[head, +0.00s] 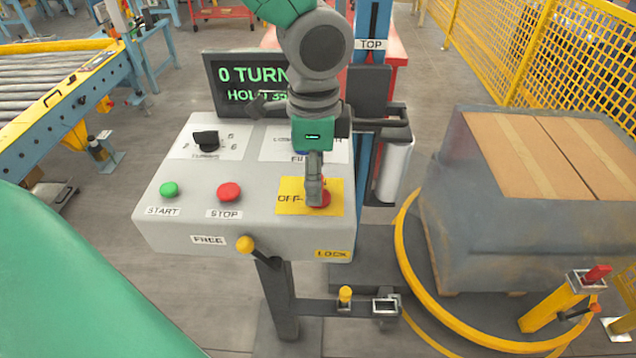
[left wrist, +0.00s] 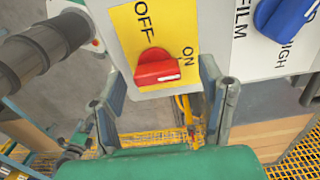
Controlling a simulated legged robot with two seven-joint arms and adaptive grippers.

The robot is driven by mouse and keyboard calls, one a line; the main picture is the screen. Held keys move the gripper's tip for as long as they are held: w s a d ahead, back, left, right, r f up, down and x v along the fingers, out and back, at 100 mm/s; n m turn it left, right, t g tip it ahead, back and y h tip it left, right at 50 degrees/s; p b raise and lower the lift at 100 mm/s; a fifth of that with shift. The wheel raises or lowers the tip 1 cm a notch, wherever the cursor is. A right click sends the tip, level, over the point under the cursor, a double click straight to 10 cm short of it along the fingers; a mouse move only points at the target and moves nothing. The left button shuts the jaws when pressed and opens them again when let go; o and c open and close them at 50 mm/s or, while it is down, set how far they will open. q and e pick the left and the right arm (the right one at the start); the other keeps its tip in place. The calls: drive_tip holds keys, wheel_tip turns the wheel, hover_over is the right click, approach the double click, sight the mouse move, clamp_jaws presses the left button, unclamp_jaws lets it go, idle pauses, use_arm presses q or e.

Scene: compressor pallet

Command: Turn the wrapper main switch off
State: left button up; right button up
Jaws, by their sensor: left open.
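The main switch is a red rotary knob (head: 319,196) on a yellow plate (head: 334,206) at the right of the grey control box. In the left wrist view, the red knob (left wrist: 157,67) shows close up, with OFF above it and ON to its right. Its bar lies roughly crosswise, its right end near ON. My left gripper (head: 316,190) comes down from above over the knob and partly hides it. In the left wrist view, my left gripper (left wrist: 162,82) is open, one finger on each side of the knob; contact cannot be told. My right gripper is not seen.
The control box (head: 190,225) also bears a green START button (head: 169,189), a red STOP button (head: 229,192) and a black selector (head: 206,140). A blue knob (left wrist: 285,20) is beside the switch. A yellow-tipped lever (head: 246,244) sticks out in front. A loaded pallet (head: 500,230) stands right.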

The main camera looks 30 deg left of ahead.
use_arm(q)
drive_tip(key=shift+s+a+f, duration=0.1)
drive_tip(key=shift+a+f, duration=0.05)
drive_tip(key=shift+f, duration=0.65)
drive_tip(key=shift+d, duration=0.7)
drive_tip(key=shift+d+r, duration=0.1)
drive_tip(key=shift+d, duration=0.1)
drive_tip(key=c, duration=0.8)
drive_tip(key=shift+a, duration=0.15)
drive_tip(key=c, duration=0.4)
drive_tip(key=shift+o, duration=0.2)
drive_tip(key=shift+a, duration=0.25)
